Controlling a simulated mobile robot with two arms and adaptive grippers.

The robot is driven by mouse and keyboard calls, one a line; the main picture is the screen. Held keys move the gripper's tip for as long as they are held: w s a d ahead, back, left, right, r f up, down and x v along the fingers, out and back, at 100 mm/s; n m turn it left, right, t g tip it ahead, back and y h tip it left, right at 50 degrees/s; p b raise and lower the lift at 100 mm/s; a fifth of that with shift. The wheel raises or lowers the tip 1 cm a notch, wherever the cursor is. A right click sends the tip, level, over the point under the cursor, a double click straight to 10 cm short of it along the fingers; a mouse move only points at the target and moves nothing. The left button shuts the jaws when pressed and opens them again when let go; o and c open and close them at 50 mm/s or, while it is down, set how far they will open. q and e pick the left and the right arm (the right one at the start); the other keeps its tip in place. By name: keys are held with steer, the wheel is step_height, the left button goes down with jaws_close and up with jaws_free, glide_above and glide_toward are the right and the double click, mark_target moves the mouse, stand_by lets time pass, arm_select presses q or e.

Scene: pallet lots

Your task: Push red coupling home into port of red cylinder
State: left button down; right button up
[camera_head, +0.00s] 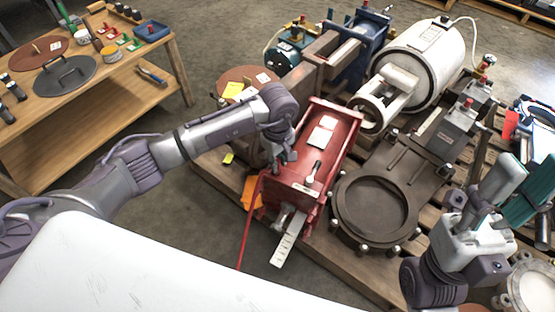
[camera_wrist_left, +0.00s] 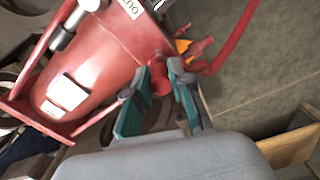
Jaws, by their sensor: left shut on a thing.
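The red cylinder (camera_head: 318,150), a long red metal body with pale labels, lies on the pallet in the middle of the head view. Its red side (camera_wrist_left: 110,50) fills the upper left of the left wrist view. My left gripper (camera_head: 283,160) is at the cylinder's left side, its fingers partly hidden by my wrist. In the wrist view the teal fingers (camera_wrist_left: 160,92) are shut on the red coupling (camera_wrist_left: 160,78), close against the cylinder's side. The port is hidden, so I cannot tell how deep the coupling sits. My right gripper (camera_head: 505,190) is at the lower right.
A red hose (camera_head: 249,222) hangs left of the cylinder and curves away in the wrist view (camera_wrist_left: 235,45). A dark round flange (camera_head: 375,205) and a white motor (camera_head: 425,60) crowd the right.

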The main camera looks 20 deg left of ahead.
arm_select(q)
steer(key=shift+f+b, duration=0.35)
steer(key=shift+f, duration=0.15)
steer(key=c, duration=0.9)
jaws_free()
steer(key=shift+c, duration=0.2)
step_height(320, 180, up, 12)
